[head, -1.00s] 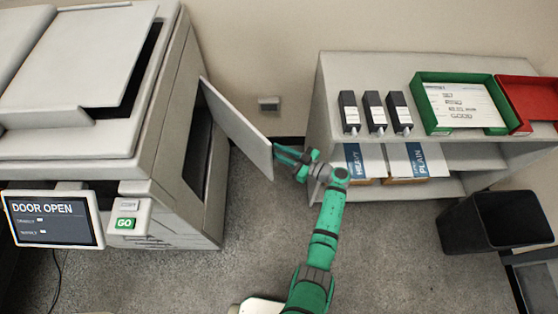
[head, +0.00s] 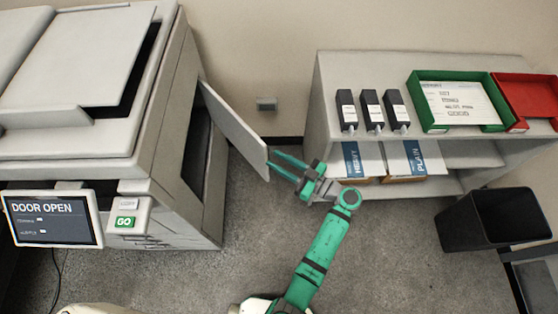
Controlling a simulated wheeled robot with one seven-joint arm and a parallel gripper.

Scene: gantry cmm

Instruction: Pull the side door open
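The side door (head: 232,128) is a pale flat panel on the right side of the large grey machine. It stands swung out from the dark opening (head: 193,150), hinged at the far side, with its free edge toward my gripper. My gripper (head: 272,159) is green, at the right of that free edge. Its two fingers show a gap between them, with the tips close to the edge; I cannot tell if they touch it. Nothing is seen held. The screen (head: 50,218) on the machine reads "DOOR OPEN".
A grey shelf unit (head: 325,75) stands right of my gripper, with black boxes (head: 371,110), a green tray (head: 415,100) and a red tray (head: 505,95) on top. Paper packs (head: 405,160) lie below. A black bin (head: 490,222) stands right. Floor (head: 250,225) between machine and shelf is clear.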

